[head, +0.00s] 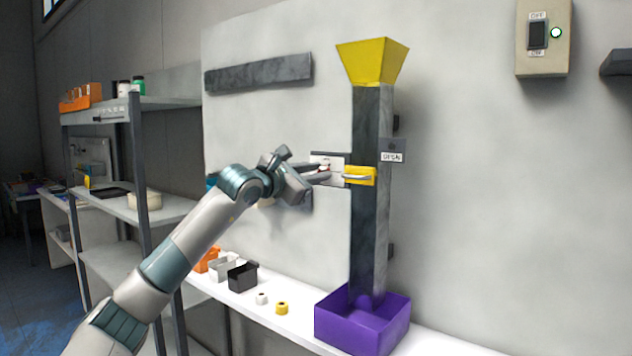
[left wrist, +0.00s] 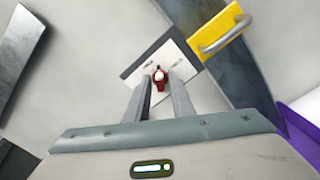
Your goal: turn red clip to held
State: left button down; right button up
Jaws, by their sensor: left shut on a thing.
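The red clip (left wrist: 158,86) is a small red piece with a pale top on a whitish plate (left wrist: 184,66) fixed to the wall panel. In the head view the plate (head: 340,160) stands just left of the dark chute, and only a bit of red shows there. My left gripper (head: 326,175) reaches in from the left. In the left wrist view its two fingers (left wrist: 160,80) are shut on the red clip, one on each side. The small marks on the plate are too blurred to read. My right gripper is not in view.
A yellow slide with a grey handle (head: 360,176) sits close right of the plate, on the chute (head: 368,235) with a yellow funnel (head: 373,62). A purple bin (head: 340,322) stands below. Small boxes (head: 243,277) line the white shelf. An OFF/ON switch box (head: 525,62) hangs at upper right.

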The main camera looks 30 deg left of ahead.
pick_arm(q)
jog(key=shift+f+m+b, duration=0.15)
jog(key=shift+m+b, duration=0.9)
jog(key=shift+m, duration=4.55)
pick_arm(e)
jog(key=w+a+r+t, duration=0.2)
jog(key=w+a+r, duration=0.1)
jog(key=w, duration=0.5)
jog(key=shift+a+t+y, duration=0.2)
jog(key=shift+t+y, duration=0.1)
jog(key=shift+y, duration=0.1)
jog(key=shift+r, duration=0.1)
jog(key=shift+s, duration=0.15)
pick_arm(q)
jog(key=c, duration=1.8)
grip_release()
jog(key=shift+c, duration=0.2)
jog(key=shift+s, duration=0.1)
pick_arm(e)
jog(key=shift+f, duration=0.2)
